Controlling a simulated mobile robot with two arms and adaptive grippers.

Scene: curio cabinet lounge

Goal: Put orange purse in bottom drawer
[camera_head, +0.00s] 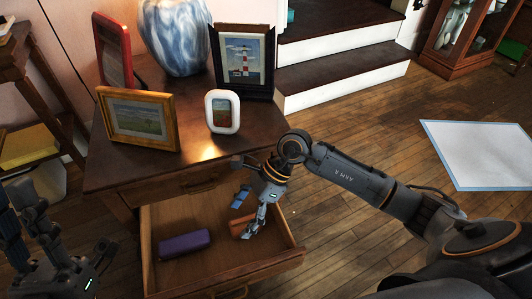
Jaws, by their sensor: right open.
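The orange purse (238,229) lies on the floor of the pulled-out drawer (152,258), toward its right side. This drawer is below a closed drawer front (190,183) of the wooden cabinet. My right gripper (249,209) is open and reaches down into the drawer. One finger is above the purse and the other is at its right end, partly covering it; I cannot tell whether they touch. My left gripper (22,215) is at the lower left, away from the drawer, with its fingers apart and nothing seen between them.
A purple case (185,243) lies in the drawer, left of the purse. The cabinet top (180,161) holds a blue-and-white vase (175,35) and several picture frames, including a white one (222,111). Steps (340,80) stand behind. The wooden floor at right is mostly clear.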

